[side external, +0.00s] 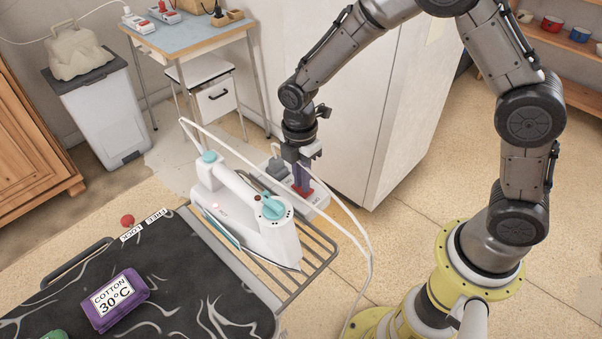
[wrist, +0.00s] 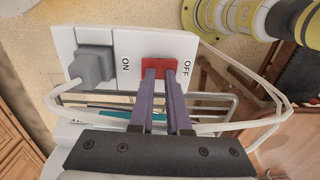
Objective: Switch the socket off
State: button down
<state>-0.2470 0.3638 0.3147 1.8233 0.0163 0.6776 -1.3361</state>
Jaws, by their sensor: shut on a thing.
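The socket is a white block (side external: 319,200) beside the iron rest in the side external view; it also fills the top of the wrist view (wrist: 127,45). A grey plug (wrist: 95,66) sits in it next to the word ON. The red switch (wrist: 160,62) lies between the words ON and OFF, and it shows as a red patch (side external: 303,191) in the side external view. My gripper (wrist: 160,74) points down at the switch, its purple fingertips close together on it. The fingertips hide part of the switch, and I cannot tell which side is pressed.
A white and teal iron (side external: 243,210) stands on the wire rack (side external: 318,262) close left of my gripper. Its white cord (side external: 352,222) loops near the socket. A white cabinet (side external: 350,110) stands behind.

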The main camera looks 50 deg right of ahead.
notch_tip(320, 180, up, 14)
dwell(0.5)
jog(key=shift+s+d, duration=0.1)
